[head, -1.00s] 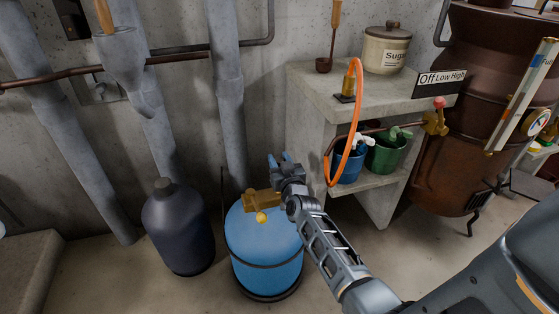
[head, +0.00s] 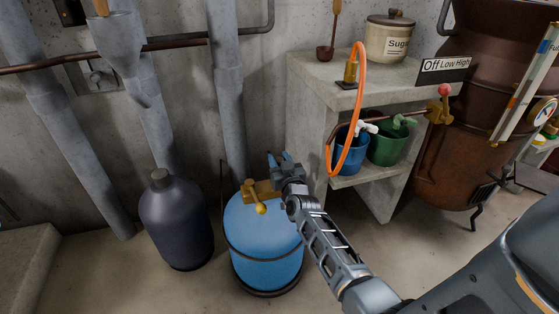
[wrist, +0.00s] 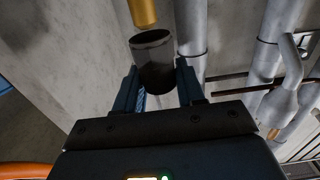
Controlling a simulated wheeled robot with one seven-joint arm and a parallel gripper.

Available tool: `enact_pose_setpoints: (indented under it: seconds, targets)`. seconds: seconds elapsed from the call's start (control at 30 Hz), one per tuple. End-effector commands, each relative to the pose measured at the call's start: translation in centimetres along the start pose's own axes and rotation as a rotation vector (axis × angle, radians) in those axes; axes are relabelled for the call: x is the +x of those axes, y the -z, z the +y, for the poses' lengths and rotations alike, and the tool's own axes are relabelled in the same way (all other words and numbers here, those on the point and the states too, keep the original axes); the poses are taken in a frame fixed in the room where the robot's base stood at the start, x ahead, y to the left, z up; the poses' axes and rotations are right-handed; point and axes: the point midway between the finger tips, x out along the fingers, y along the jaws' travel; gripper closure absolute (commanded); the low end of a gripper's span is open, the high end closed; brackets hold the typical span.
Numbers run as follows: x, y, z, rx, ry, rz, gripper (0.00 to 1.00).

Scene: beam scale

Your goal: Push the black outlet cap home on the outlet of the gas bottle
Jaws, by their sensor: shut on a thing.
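The gas bottle (head: 262,240) is blue and stands upright on the floor, with a brass valve (head: 262,188) and a small yellow knob (head: 261,208) on top. My gripper (head: 280,161) is at the upper right of the valve in the head view. In the wrist view, my gripper (wrist: 160,85) is shut on the black outlet cap (wrist: 153,68), a dark cylinder between the blue fingers. The brass outlet (wrist: 143,12) shows just beyond the cap's far rim, and they look apart with a small gap. I cannot make out the cap in the head view.
A dark bottle (head: 176,225) stands left of the gas bottle. Grey pipes (head: 226,90) run down the wall behind. A concrete shelf (head: 315,75) at right carries an orange hose (head: 360,85), a sugar jar (head: 388,40) and blue (head: 349,157) and green (head: 386,148) buckets.

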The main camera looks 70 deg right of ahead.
Motion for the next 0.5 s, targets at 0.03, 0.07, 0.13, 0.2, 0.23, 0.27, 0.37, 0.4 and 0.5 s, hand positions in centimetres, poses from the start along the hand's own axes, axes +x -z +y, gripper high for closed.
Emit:
enact_pose_setpoints:
  seconds: [0.03,0.07,0.13,0.2,0.23,0.27,0.37,0.4,0.5]
  targets:
    - [0.0,-0.3,0.0,0.000,0.000,0.000,0.91]
    - [0.0,-0.3,0.0,0.000,0.000,0.000,0.91]
    - [0.0,-0.5,0.0,0.000,0.000,0.000,0.91]
    - [0.0,-0.7,0.0,0.000,0.000,0.000,0.91]
    - [0.0,-0.8,0.0,0.000,0.000,0.001,0.91]
    - [0.0,-0.9,0.0,0.000,0.000,0.001,0.91]
    - [0.0,-1.1,0.0,0.000,0.000,0.001,0.91]
    - [0.0,-1.2,0.0,0.000,0.000,0.001,0.91]
    - [0.0,-1.5,0.0,0.000,0.000,0.001,0.91]
